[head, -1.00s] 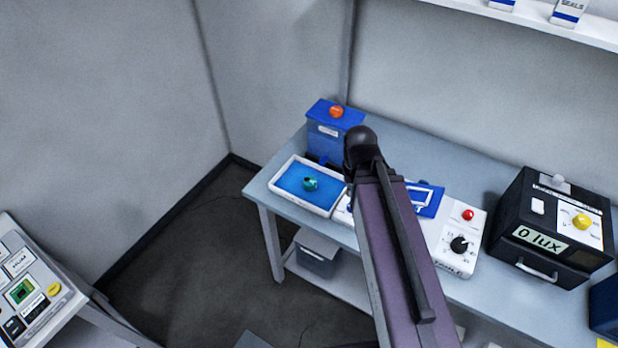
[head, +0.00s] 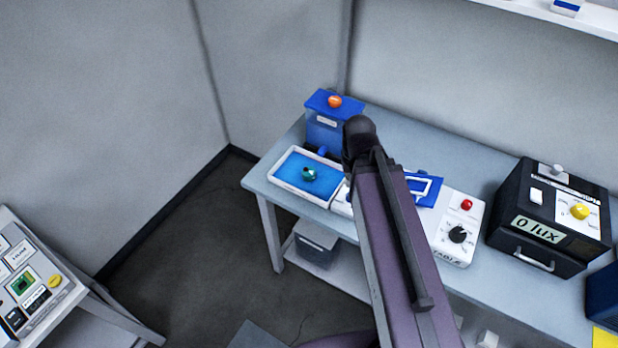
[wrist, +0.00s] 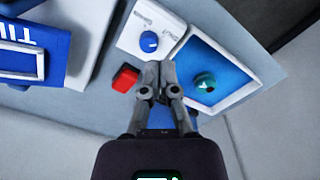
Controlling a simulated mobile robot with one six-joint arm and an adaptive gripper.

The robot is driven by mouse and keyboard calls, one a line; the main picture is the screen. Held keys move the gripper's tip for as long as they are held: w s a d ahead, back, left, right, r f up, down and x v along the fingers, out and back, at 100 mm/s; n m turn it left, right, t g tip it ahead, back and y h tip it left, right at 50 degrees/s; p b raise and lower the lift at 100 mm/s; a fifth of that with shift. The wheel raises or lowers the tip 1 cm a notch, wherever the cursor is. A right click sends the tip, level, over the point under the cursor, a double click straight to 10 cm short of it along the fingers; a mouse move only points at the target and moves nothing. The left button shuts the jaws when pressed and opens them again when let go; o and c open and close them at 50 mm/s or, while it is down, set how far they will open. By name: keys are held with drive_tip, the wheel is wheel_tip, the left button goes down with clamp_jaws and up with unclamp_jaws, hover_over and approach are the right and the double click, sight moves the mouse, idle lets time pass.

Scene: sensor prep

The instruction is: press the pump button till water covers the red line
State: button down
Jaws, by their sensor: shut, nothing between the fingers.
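A blue box (head: 324,130) stands at the back left of the table with an orange button (head: 335,101) on top. I cannot confirm that this is the pump. In front of it is a white-rimmed tray (head: 290,192) with a blue inside and a teal object (head: 309,173); this tray also shows in the wrist view (wrist: 242,92). No red line can be made out. My gripper (wrist: 158,68) is shut and empty, seen between a red block (wrist: 125,79) and the tray. In the head view my arm hides it.
The wrist view shows a white box with a blue knob (wrist: 149,41) and a blue frame (wrist: 22,62). A white unit with a red button (head: 467,204) and a black box reading 0 lux (head: 550,215) stand further right on the table. A panel (head: 35,270) is at left.

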idle(0.5)
wheel_tip(320, 180, up, 18)
drive_tip(key=m+t+y+p, duration=0.3)
drive_tip(key=t+y+p, duration=0.2)
drive_tip(key=t+p, duration=0.5)
hover_over(336, 100)
drive_tip(key=p, duration=0.2)
drive_tip(key=g, duration=0.2)
drive_tip(key=shift+a, duration=0.1)
drive_tip(key=shift+f, duration=0.25)
wheel_tip(336, 100, down, 8)
drive_tip(key=b, duration=0.8)
drive_tip(key=shift+f+b, duration=0.25)
drive_tip(key=shift+b, duration=0.05)
drive_tip(key=shift+f, duration=0.15)
drive_tip(key=shift+f+b, duration=0.3)
drive_tip(key=shift+b, duration=0.15)
